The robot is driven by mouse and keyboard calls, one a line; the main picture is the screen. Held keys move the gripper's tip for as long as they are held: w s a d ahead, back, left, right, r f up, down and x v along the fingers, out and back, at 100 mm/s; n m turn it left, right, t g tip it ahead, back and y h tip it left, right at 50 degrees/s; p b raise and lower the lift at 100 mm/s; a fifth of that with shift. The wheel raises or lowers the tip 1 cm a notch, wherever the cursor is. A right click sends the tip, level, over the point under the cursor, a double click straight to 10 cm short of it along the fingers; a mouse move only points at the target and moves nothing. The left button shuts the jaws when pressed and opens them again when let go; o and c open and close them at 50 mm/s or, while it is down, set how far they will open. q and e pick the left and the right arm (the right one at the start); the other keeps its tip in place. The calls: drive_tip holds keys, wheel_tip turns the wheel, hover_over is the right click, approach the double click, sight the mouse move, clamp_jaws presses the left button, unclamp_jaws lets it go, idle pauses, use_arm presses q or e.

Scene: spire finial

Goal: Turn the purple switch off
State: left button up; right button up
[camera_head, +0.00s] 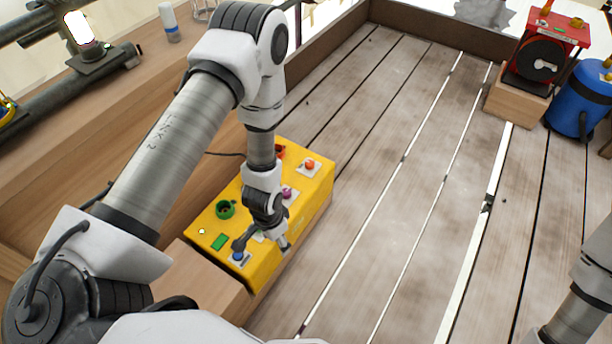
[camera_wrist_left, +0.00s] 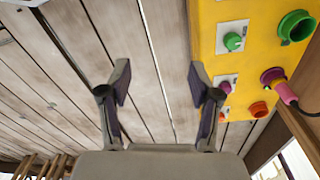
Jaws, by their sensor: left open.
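The purple switch (camera_head: 288,192) sits on a white plate on top of a yellow box (camera_head: 318,190), partly hidden by my left wrist. In the left wrist view the purple switch (camera_wrist_left: 225,87) is just right of my right-hand finger, on the yellow panel (camera_wrist_left: 262,70). I cannot tell its on or off position. My left gripper (camera_head: 262,244) is open and empty over the near end of the box. In the left wrist view its fingers (camera_wrist_left: 158,75) stand wide apart, with planks between them. My right gripper is out of view; only part of that arm shows.
The box also carries a blue switch (camera_head: 238,257), an orange switch (camera_head: 309,164), a green ring (camera_head: 225,209) and a green switch (camera_wrist_left: 233,41). A pink plug with a cord (camera_wrist_left: 282,88) stands beside the purple switch. Plank floor right of the box is clear. A blue barrel (camera_head: 580,100) stands far right.

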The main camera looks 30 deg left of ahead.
use_arm(q)
drive_tip(key=w+a+f+m+b, duration=0.1)
drive_tip(key=w+f+m+b, duration=0.1)
drive_tip(key=w+f+b, duration=0.5)
drive_tip(key=m+b, duration=0.6)
drive_tip(key=b, duration=0.9)
hover_over(286, 192)
drive_tip(key=s+d, duration=0.4)
drive_tip(key=f, duration=0.7)
drive_tip(key=shift+w+f, duration=0.15)
drive_tip(key=shift+w, duration=0.1)
drive_tip(key=w+a+b, duration=0.1)
drive_tip(key=w+a+r+m+b, duration=0.1)
drive_tip(key=w+a+m+b, duration=0.1)
drive_tip(key=shift+w+a+r+y+b, duration=0.2)
drive_tip(key=shift+a+r+y+b, duration=0.15)
drive_tip(key=shift+y+b, duration=0.05)
wheel_tip(286, 192, down, 7)
drive_tip(key=b, duration=0.3)
drive_tip(key=shift+w+a+f, duration=0.1)
drive_tip(key=shift+a+f, duration=0.05)
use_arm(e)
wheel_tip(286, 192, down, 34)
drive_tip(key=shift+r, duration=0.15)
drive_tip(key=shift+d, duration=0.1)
use_arm(q)
drive_tip(key=c, duration=1.1)
